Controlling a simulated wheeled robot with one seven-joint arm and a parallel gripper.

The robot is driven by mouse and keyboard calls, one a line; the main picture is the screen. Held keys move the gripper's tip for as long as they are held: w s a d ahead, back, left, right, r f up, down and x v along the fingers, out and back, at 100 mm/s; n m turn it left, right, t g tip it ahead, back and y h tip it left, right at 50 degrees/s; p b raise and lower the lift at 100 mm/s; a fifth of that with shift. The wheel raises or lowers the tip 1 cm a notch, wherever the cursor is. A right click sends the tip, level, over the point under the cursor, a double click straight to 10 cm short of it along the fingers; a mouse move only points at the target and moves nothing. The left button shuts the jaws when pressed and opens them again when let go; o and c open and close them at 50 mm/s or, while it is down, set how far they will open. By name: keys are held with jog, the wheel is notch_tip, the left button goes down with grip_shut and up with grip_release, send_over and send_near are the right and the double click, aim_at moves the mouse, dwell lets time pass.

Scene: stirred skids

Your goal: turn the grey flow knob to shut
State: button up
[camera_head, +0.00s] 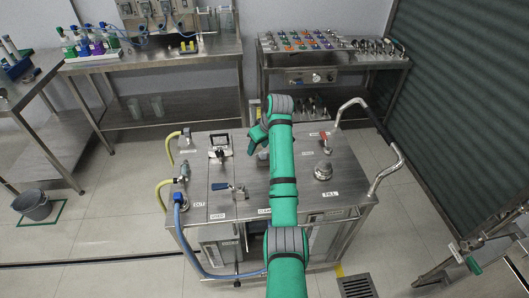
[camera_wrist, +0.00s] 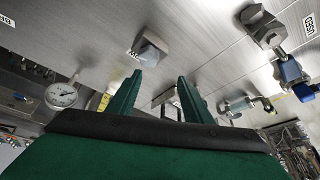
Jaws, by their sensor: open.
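In the wrist view a grey block-shaped knob (camera_wrist: 152,48) stands on the steel top beside a small white label whose text I cannot read for certain; it looks like the flow knob. My gripper (camera_wrist: 157,85) is open, with its two green fingers apart and nothing held between them. The knob shows beyond the fingertips, nearer the left finger, and seems apart from them. In the head view my gripper (camera_head: 257,139) is over the middle of the steel skid (camera_head: 290,205), and my arm hides much of the area around it.
A blue-handled valve (camera_head: 237,189), a black-handled fitting (camera_head: 219,146), a red-topped fitting (camera_head: 325,141) and a round metal cap (camera_head: 323,171) stand on the skid. Bent pipes (camera_head: 392,170) rise at its right. A gauge (camera_wrist: 61,94) shows in the wrist view.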

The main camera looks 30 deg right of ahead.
jog(key=shift+v, duration=1.05)
jog(key=v, duration=0.6)
jog(key=v, duration=1.1)
dwell(0.4)
jog(key=shift+f, duration=0.1)
